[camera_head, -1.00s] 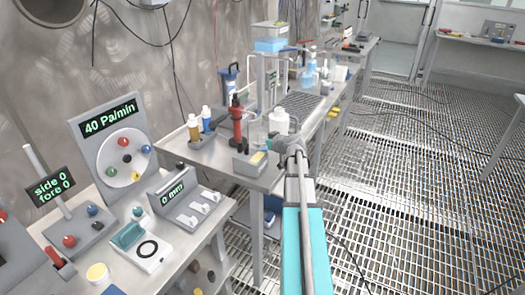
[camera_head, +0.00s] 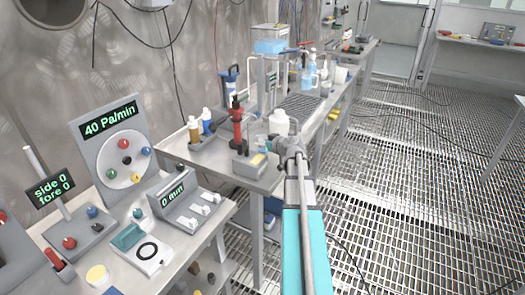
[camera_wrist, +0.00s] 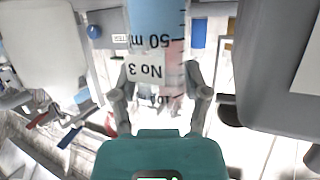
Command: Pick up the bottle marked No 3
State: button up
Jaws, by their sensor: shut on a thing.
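The bottle marked No 3 (camera_wrist: 150,70) fills the upper middle of the wrist view, its printed marks upside down and its contents light blue toward the top edge. My gripper (camera_wrist: 160,92) has one finger on each side of it and is shut on it. The bottle's far end is cut off by the frame. In the head view my gripper (camera_head: 287,146) is at the right edge of the middle bench, beside a white bottle (camera_head: 279,123). I cannot tell there whether this white bottle is the held one.
The middle bench (camera_head: 215,160) carries a rack with brown and blue bottles (camera_head: 193,130), a red device (camera_head: 237,125) and a grey box (camera_head: 249,165). A near bench with gauges (camera_head: 122,158) stands at left. The grated floor (camera_head: 410,190) at right is clear except for cables.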

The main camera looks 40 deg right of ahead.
aim_at(260, 136)
jog(key=shift+c, duration=0.8)
jog(key=shift+r, duration=0.15)
notch_tip(260, 136, up, 3)
jog(key=p, duration=0.3)
jog(key=s, duration=1.8)
jog(key=shift+r, duration=0.1)
jog(key=shift+r+p, duration=0.1)
jog(key=shift+p, duration=0.25)
